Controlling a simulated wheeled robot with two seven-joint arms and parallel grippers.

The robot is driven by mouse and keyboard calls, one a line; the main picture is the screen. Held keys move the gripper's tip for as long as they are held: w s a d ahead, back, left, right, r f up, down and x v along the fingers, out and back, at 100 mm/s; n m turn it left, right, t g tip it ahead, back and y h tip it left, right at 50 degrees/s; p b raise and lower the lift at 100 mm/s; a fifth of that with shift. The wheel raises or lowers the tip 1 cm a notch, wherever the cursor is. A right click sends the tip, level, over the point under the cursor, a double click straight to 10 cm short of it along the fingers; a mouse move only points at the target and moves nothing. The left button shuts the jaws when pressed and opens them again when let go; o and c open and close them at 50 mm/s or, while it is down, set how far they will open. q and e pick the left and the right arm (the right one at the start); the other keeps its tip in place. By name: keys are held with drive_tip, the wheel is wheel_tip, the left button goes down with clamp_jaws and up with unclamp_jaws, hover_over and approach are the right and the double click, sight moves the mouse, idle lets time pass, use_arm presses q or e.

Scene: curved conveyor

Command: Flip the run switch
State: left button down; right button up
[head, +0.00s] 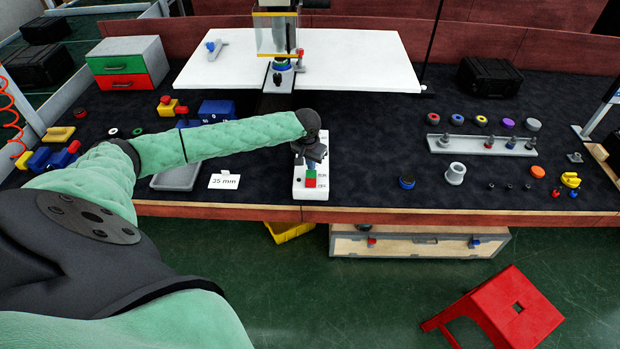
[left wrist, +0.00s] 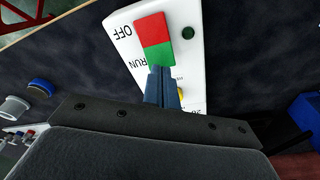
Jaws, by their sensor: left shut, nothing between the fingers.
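A white switch box (head: 311,192) stands near the front edge of the dark table in the head view. Its rocker switch (head: 310,180) is half red and half green. In the left wrist view the rocker (left wrist: 153,39) has its red half beside the printed word OFF and its green half beside RUN. My left gripper (head: 309,158) is over the box, its fingers shut and empty. In the left wrist view the fingertips (left wrist: 160,70) are at the edge of the green half; I cannot tell if they touch it. Part of the box is hidden behind the gripper. My right gripper is out of view.
A small card reading 35 mm (head: 224,181) and a grey tray (head: 176,178) lie left of the box. A blue-topped round piece (head: 407,182) and a grey rail (head: 470,145) with small parts are to the right. A red stool (head: 508,312) stands on the floor.

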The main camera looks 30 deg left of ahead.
use_arm(q)
drive_tip(key=shift+f, duration=0.45)
